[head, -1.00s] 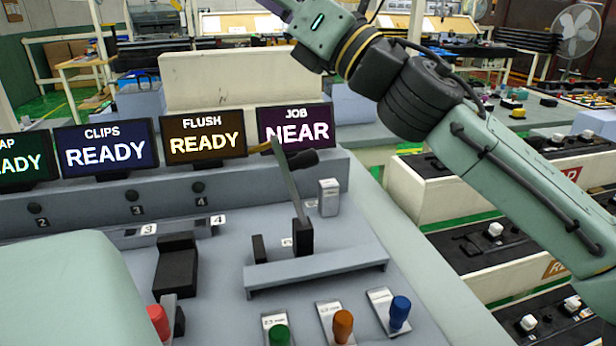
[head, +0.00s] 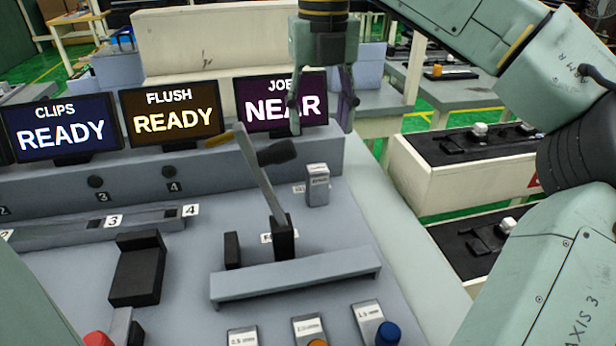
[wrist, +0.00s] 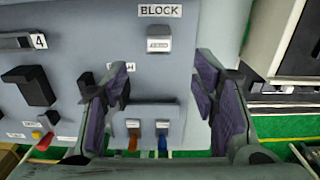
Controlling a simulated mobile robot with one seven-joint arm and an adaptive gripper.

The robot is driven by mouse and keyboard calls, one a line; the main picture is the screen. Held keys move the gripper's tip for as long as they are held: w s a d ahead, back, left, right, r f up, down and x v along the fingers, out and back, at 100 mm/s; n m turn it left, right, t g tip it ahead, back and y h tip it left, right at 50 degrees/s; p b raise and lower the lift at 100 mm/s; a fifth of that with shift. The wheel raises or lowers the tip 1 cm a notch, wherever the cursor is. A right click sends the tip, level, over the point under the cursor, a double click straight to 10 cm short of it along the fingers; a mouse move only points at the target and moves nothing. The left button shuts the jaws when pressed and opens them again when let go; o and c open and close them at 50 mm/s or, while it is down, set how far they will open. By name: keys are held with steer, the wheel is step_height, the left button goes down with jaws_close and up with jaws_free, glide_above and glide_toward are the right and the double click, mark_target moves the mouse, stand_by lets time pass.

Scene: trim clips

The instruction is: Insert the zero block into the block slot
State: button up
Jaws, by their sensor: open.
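A small grey block with a label on its face, which looks like the zero block (head: 317,186), stands upright on the grey panel behind the lever fixture (head: 295,275). In the wrist view the zero block (wrist: 158,39) sits just below a BLOCK label (wrist: 160,10). My gripper (head: 321,113) hangs above and behind the block in the head view, in front of the JOB screen. In the wrist view my gripper (wrist: 162,82) has its dark pads spread wide, with nothing between them. The block is apart from the fingers. I cannot make out the block slot.
The lever (head: 262,180) rises to the left of the block. Screens (head: 173,112) line the back. A black clip-like part (head: 138,268) and coloured knobs, one blue (head: 387,333), are on the panel. A separate bench (head: 465,165) stands to the right.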

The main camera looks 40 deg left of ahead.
glide_above(318, 168)
steer(key=f, duration=0.5)
steer(key=shift+d, duration=0.25)
steer(key=shift+a+f+p, duration=0.15)
steer(key=shift+f+p, duration=0.25)
steer(key=shift+f, duration=1)
steer(key=shift+a+f+p, duration=0.1)
steer(key=shift+f+p, duration=0.3)
steer(key=shift+f, duration=1)
steer(key=shift+c, duration=0.5)
jaws_close()
